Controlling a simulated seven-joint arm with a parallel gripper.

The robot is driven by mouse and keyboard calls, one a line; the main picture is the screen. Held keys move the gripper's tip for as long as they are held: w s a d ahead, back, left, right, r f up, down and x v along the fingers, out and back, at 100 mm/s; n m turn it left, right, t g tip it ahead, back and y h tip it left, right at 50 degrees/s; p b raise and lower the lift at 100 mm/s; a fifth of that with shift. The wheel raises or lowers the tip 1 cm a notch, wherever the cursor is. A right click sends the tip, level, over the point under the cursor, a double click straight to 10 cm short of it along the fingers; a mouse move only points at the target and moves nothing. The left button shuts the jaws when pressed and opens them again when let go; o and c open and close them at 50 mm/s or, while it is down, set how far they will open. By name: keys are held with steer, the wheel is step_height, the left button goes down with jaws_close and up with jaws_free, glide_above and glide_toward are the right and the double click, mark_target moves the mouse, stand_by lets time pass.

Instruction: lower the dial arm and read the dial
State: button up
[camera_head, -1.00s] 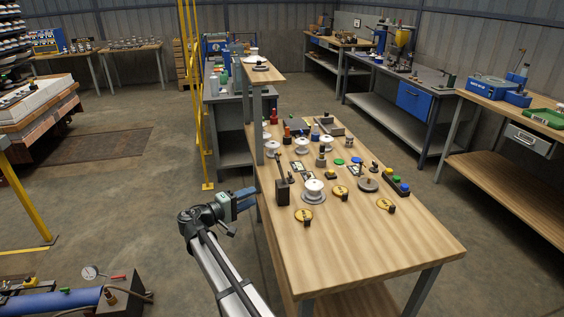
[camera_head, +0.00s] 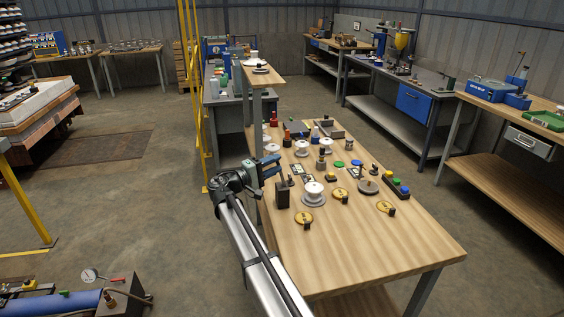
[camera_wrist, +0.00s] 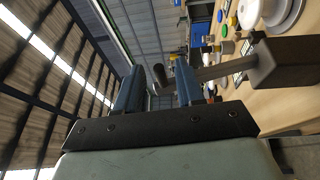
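A small white-faced round dial (camera_head: 89,275) with a red-tipped lever (camera_head: 117,280) beside it is at the lower left in the head view. I cannot tell for sure which part is the dial arm, and the reading is too small to make out. My gripper (camera_head: 278,167) is over the left edge of the wooden table, far from this dial. In the wrist view its blue fingers (camera_wrist: 158,92) stand apart. A stem from a dark upright block (camera_wrist: 284,62) reaches toward them, with a dark end showing between them; I cannot tell whether they touch.
The wooden table (camera_head: 375,245) holds the dark block (camera_head: 283,195), white insulators (camera_head: 313,191), yellow tags (camera_head: 303,218) and several small parts. Its near end is clear. A shelf post (camera_head: 257,120) rises close behind my gripper. A yellow post (camera_head: 203,100) stands at left.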

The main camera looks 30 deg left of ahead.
steer(key=shift+x, duration=1.85)
jaws_close()
